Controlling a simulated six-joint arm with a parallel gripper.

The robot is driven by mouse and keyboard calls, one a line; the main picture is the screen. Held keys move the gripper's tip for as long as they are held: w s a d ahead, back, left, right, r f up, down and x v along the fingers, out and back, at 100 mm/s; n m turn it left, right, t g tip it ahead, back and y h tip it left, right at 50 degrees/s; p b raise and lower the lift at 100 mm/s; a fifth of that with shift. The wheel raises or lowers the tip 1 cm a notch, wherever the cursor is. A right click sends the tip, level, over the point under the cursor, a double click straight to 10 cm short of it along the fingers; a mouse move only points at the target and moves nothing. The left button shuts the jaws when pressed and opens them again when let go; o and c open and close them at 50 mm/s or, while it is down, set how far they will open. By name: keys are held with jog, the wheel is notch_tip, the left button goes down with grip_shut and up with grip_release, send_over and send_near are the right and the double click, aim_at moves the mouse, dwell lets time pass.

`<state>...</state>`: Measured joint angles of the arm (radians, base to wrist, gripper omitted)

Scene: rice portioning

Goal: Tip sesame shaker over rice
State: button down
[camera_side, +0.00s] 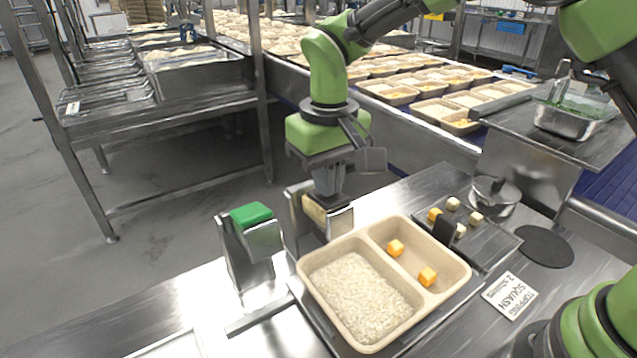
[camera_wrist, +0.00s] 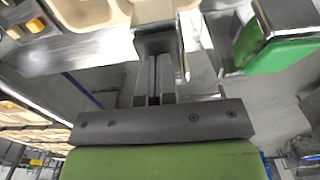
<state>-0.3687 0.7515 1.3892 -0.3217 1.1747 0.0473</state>
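A two-part beige tray (camera_side: 462,268) stands on the steel bench. White rice (camera_side: 360,296) fills its left compartment, and two orange cubes (camera_side: 428,277) lie on the right side. A tan-topped piece (camera_side: 314,212), which may be the sesame shaker, sits in a metal holder behind the tray. A green-topped shaker (camera_side: 251,215) stands in another holder to its left; its green part (camera_wrist: 276,56) shows at right in the wrist view. My gripper (camera_wrist: 156,42) points down at the tan-topped piece, its fingers close together. Whether they grip it is hidden.
A dark plate with orange and pale cubes (camera_side: 480,243) lies right of the tray, beside a round metal container (camera_side: 495,195). A label card (camera_side: 510,296) and black disc (camera_side: 545,246) lie further right. A steel pan (camera_side: 568,121) stands on the raised shelf.

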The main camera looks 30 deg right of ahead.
jog(key=shift+s+f, duration=0.3)
jog(key=shift+f, duration=0.45)
jog(key=shift+s+f, duration=0.3)
jog(key=shift+f, duration=0.4)
jog(key=shift+r, duration=0.1)
jog(key=shift+w+r, duration=0.3)
jog(key=shift+r, duration=0.75)
jog(key=shift+w+r, duration=0.3)
jog(key=shift+r, duration=0.7)
jog(key=shift+w+r, duration=0.3)
jog(key=shift+r, duration=0.75)
jog(key=shift+r, duration=0.1)
notch_tip(320, 180, up, 6)
jog(key=shift+f, duration=3.1)
jog(key=shift+f, duration=0.1)
